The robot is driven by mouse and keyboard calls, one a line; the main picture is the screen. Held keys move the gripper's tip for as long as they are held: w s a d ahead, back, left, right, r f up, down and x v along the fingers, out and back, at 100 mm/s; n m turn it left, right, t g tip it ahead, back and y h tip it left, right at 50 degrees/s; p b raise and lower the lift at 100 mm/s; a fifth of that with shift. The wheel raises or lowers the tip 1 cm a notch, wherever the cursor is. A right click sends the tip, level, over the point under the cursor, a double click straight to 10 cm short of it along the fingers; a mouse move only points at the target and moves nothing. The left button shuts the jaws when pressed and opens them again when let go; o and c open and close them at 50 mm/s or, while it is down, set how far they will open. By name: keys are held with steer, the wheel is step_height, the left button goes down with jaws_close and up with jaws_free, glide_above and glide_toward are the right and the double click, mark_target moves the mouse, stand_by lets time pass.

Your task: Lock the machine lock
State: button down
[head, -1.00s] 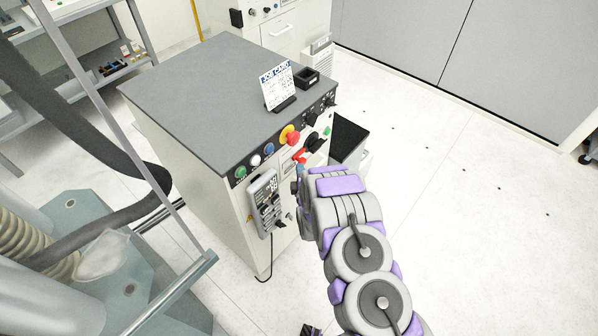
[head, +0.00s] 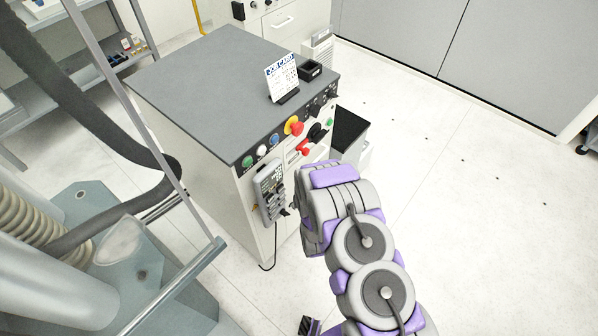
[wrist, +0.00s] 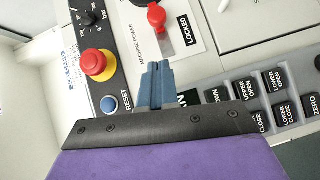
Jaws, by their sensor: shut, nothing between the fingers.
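The red lock lever (wrist: 157,18) is at the top of the wrist view, on a pale metal plate beside the word LOCKED (wrist: 184,27) and the words MACHINE POWER. In the head view the red lever (head: 305,148) is on the front panel of the grey-topped console (head: 222,85). My gripper (wrist: 155,70) is shut and empty, its blue-grey fingertips just below the lever in the wrist view, apart from it. In the head view my fingers are hidden by my wrist.
A red emergency-stop knob (wrist: 98,64) and blue RESET button (wrist: 109,104) lie left of my fingers. A keypad pendant (wrist: 255,95) lies to the right; it also hangs on the console front in the head view (head: 269,190). A job card (head: 282,78) stands on top.

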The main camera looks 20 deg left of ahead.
steer(key=s+d+r+m+g+h, duration=0.3)
steer(key=d+r+m+g+h, duration=0.4)
steer(key=d+r+m, duration=0.75)
steer(key=s+d+r+m+g, duration=0.2)
steer(key=s+d+r, duration=0.3)
steer(key=s, duration=0.7)
steer(key=s+d+r+m+g, duration=0.3)
steer(key=s+r, duration=0.4)
steer(key=s, duration=0.4)
steer(key=s+d+r+m+g, duration=0.2)
steer(key=s+d+r+g, duration=0.2)
steer(key=s+d+r, duration=0.3)
steer(key=s, duration=0.5)
steer(key=shift+s+d+g+h+b, duration=0.3)
steer(key=shift+d+g+b, duration=0.05)
steer(key=shift+g+b, duration=0.05)
